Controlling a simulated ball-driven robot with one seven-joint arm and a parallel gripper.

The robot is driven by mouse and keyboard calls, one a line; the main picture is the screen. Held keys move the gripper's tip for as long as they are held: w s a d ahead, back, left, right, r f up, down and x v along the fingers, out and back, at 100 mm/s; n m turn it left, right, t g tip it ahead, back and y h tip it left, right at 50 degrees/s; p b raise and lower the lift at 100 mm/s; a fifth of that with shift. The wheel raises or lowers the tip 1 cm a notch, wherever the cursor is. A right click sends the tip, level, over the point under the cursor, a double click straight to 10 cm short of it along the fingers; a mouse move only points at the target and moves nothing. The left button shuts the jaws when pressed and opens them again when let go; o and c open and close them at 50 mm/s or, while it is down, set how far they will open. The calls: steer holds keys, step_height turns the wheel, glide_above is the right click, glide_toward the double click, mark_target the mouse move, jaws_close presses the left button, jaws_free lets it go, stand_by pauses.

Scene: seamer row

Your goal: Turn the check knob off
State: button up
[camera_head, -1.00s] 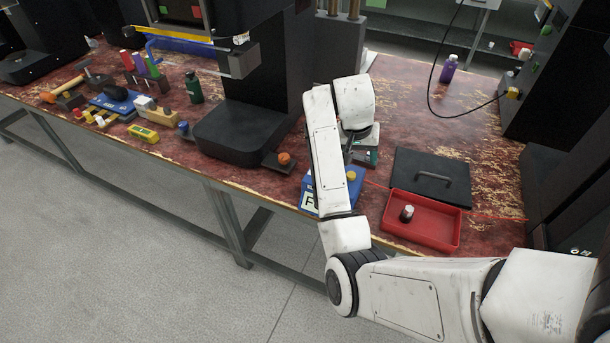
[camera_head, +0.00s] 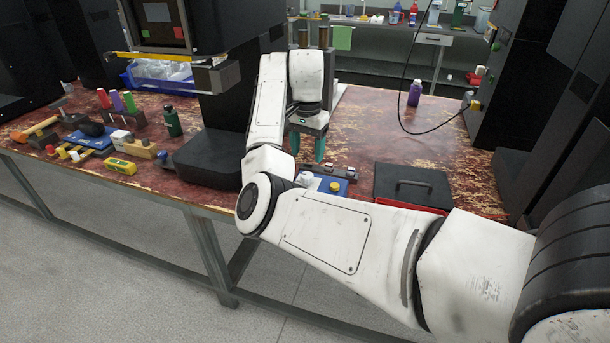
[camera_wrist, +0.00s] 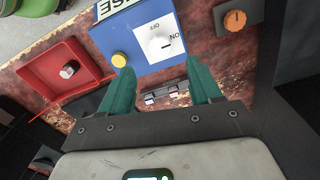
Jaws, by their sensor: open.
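A blue box (camera_wrist: 112,42) stands on the worn red tabletop. In the wrist view its white panel carries a round white knob (camera_wrist: 159,44) marked OFF and ON, with a yellow button (camera_wrist: 119,60) beside it. The knob's exact setting is too small to tell. The box (camera_head: 347,187) is partly covered by my arm in the head view. My gripper (camera_wrist: 160,68) is open and empty, its teal fingertips either side of the knob in the picture and apart from it. In the head view my gripper (camera_head: 307,150) hangs above the table behind the box.
A red tray (camera_wrist: 40,75) with a small capped jar lies near the box. An orange knob (camera_wrist: 235,20) sits on a dark block on the other side. A black lidded plate (camera_head: 412,183) lies right of the box. A purple bottle (camera_head: 415,93) stands farther back.

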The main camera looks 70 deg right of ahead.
mark_target(307, 175)
step_height(307, 175, down, 7)
steer(key=shift+f, duration=0.2)
stand_by(0.3)
steer(key=shift+r, duration=0.1)
steer(key=c, duration=1)
